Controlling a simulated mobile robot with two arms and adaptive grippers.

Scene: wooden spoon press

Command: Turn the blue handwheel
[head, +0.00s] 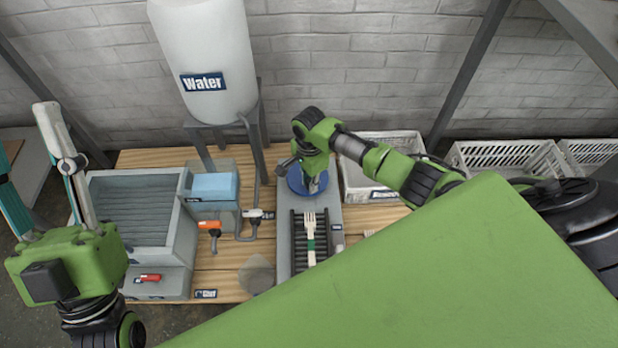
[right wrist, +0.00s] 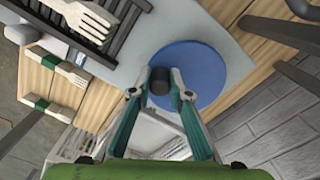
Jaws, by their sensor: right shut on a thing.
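The blue handwheel (head: 297,184) lies flat on the grey press at the middle of the table, partly hidden by my right gripper in the head view. In the right wrist view it is a round blue disc (right wrist: 207,72) with a dark upright knob (right wrist: 160,82) near its edge. My right gripper (right wrist: 162,82) points down over the wheel, its two fingers shut on the knob. It also shows in the head view (head: 314,182). My left gripper (head: 28,135) is raised at the far left, fingers wide apart and empty, away from the wheel.
A wooden fork (head: 310,230) with a green band lies on the dark rack in front of the wheel. A white crate (head: 372,192) stands close to the right. A white water tank (head: 205,60) and grey basin (head: 185,240) stand left. More forks (right wrist: 52,108) lie on the table.

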